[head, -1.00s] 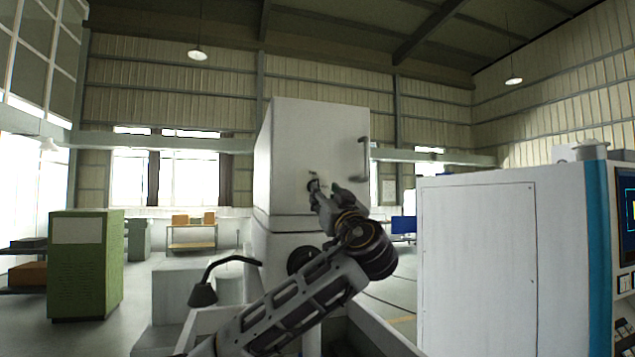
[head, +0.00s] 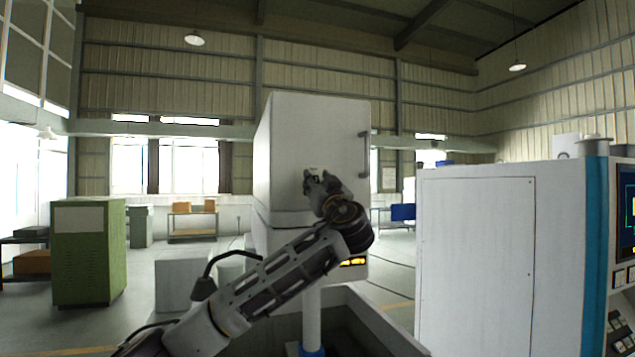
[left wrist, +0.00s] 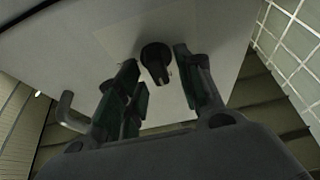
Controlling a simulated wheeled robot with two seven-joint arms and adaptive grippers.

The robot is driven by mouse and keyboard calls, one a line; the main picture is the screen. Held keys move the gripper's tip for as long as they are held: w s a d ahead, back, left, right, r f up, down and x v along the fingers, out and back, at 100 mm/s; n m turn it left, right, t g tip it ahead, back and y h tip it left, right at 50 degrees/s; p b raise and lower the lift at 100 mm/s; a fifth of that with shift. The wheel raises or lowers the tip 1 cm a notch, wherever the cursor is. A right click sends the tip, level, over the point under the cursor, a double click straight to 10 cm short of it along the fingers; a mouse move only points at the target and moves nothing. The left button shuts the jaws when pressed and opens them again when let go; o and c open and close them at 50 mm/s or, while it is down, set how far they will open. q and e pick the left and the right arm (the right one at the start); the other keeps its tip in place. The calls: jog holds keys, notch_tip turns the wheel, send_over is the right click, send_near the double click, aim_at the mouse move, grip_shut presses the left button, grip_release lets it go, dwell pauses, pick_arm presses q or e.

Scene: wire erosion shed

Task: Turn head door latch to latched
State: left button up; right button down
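The head door (head: 310,130) is the white front of a box-shaped machine head, and it looks closed. The latch (left wrist: 156,62) is a dark round knob with a bar-like grip on the door face in the left wrist view. In the head view it is mostly hidden by my gripper. My left gripper (head: 318,178) is at the lower middle of the door. In the left wrist view its two fingers (left wrist: 158,85) are spread, with the knob between and just beyond them. A gap shows on both sides of the knob. My right gripper is not in view.
A dark bar handle (head: 364,155) stands out from the door's right edge. A white machine cabinet (head: 475,265) stands to the right, with a screen at its edge. A green cabinet (head: 88,252) is at the far left. The space between the door and right cabinet is open.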

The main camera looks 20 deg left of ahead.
pick_arm(q)
jog(key=shift+s, duration=0.1)
grip_shut()
dwell(0.4)
